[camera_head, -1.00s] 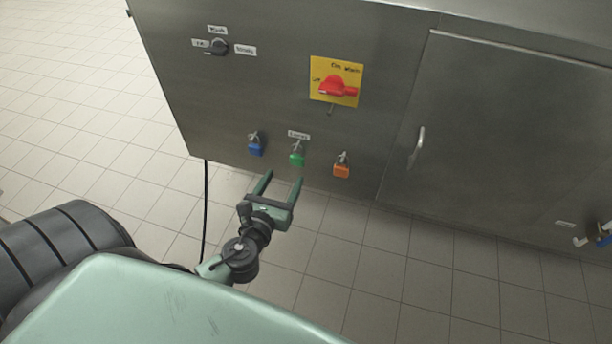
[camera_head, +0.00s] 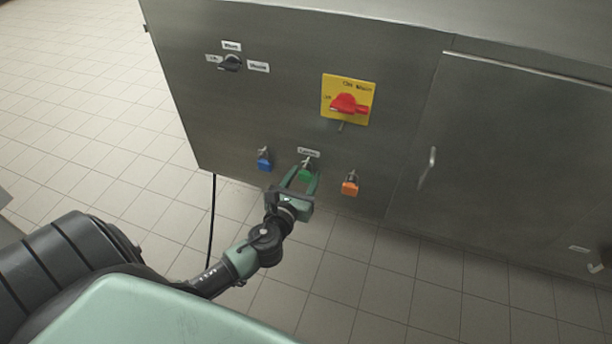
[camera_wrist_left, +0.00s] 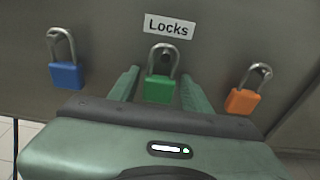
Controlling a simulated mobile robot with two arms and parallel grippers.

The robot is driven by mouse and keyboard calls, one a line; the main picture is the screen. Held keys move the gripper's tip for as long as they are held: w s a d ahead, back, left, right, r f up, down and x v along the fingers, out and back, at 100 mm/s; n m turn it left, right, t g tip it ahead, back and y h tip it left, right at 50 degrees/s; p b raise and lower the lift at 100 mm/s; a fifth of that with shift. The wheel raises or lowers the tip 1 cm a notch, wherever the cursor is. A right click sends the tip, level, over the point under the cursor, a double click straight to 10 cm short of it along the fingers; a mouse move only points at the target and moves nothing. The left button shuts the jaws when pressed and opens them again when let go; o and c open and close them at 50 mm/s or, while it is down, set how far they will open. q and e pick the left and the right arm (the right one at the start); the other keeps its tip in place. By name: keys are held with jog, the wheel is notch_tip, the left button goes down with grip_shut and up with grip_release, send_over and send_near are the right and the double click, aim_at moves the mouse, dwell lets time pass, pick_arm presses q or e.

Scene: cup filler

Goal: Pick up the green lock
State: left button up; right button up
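The green lock (camera_head: 305,174) hangs by its shackle on the grey metal cabinet front, under the "Locks" label. In the left wrist view the green lock (camera_wrist_left: 159,89) hangs upright between the two fingers of my left gripper (camera_wrist_left: 161,88). My left gripper (camera_head: 301,178) is open, with one finger on each side of the lock body. Small gaps show between the lock and the fingers. The lower edge of the lock is close to or behind the gripper's body in the wrist view. My right gripper is not in view.
A blue lock (camera_head: 264,164) hangs to the left and an orange lock (camera_head: 350,188) to the right. Above are a red rotary switch (camera_head: 348,104) on a yellow plate and a black knob (camera_head: 232,63). A cabinet door handle (camera_head: 428,166) is farther right. Tiled floor is clear below.

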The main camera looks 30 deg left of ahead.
pick_arm(q)
grip_shut()
jog(key=shift+r, duration=0.1)
